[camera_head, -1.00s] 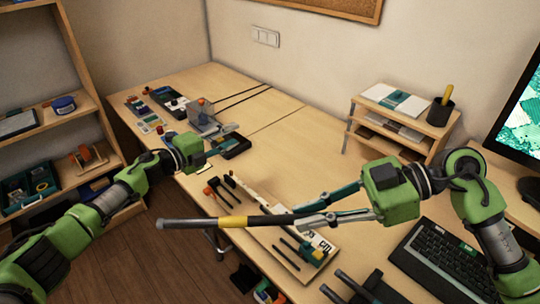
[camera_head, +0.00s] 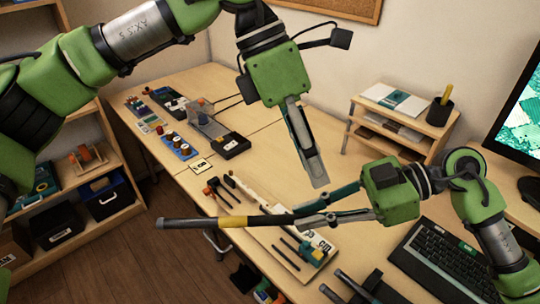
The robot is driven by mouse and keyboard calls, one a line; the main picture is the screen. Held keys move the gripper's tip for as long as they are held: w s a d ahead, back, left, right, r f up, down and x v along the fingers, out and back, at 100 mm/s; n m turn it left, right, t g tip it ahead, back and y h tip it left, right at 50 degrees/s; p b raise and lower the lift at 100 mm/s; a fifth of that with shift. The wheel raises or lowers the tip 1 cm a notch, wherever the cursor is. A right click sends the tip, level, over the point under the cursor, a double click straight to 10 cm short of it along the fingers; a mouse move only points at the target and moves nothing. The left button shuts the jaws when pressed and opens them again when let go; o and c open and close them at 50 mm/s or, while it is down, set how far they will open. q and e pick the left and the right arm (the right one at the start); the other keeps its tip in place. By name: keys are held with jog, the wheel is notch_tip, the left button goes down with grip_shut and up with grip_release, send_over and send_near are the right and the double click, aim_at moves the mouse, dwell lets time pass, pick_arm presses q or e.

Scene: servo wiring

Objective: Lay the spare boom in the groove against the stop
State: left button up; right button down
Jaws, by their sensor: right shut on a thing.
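The boom (camera_head: 190,223) is a long dark rod with a grey left end and a yellow band. It lies nearly level in the picture, above the table's front edge. My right gripper (camera_head: 308,214) is shut on its right end, and the boom sticks out to the left. My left gripper (camera_head: 318,182) points down above the table, up and right of the boom's held end. Its fingers are seen nearly edge-on, so their opening is unclear. I cannot make out the groove or the stop for certain. A pale board (camera_head: 283,252) with dark rods lies partly hidden below the boom.
A keyboard (camera_head: 445,262) and dark stands (camera_head: 372,288) are at the front right. A shelf stand (camera_head: 395,128) with a pen cup (camera_head: 439,112) is at the back. Small parts and a black tray (camera_head: 233,146) lie at the left. The table's middle is partly clear.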

aim_at(269, 216)
pick_arm(q)
jog(key=s+a+r+m+t+y, duration=0.1)
jog(key=s+a+t+y, duration=0.1)
jog(key=a+y, duration=0.3)
jog(key=f, duration=0.7)
jog(key=a+f, duration=0.1)
jog(key=f, duration=0.3)
jog(key=shift+w+f, duration=0.2)
jog(key=shift+f, duration=0.05)
grip_shut()
pick_arm(e)
jog(key=c, duration=2)
grip_release()
jog(key=shift+o, duration=0.2)
